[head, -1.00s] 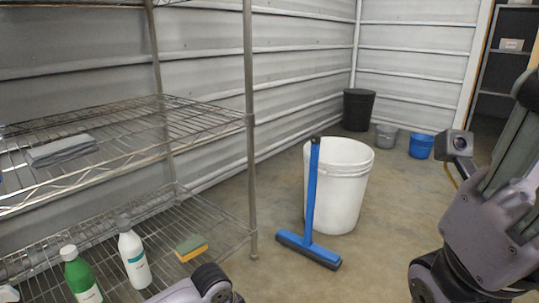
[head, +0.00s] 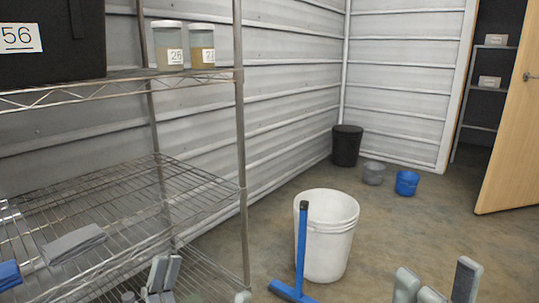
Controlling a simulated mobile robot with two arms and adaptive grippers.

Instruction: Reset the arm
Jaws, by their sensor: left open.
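My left gripper (head: 203,286) shows at the bottom edge in the head view, in front of the lower wire shelf. Its grey fingers are spread apart, with nothing seen between them. My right gripper (head: 437,287) shows at the bottom right, over the floor. Its grey fingertips point up and stand apart, with nothing seen between them. The rest of both arms is below the picture.
A wire shelf (head: 190,199) on the left holds a folded grey cloth (head: 74,244), two jars and a black bin above. A white bucket (head: 329,245) stands behind a blue squeegee (head: 301,250). The right floor is open, towards a wooden door (head: 512,135).

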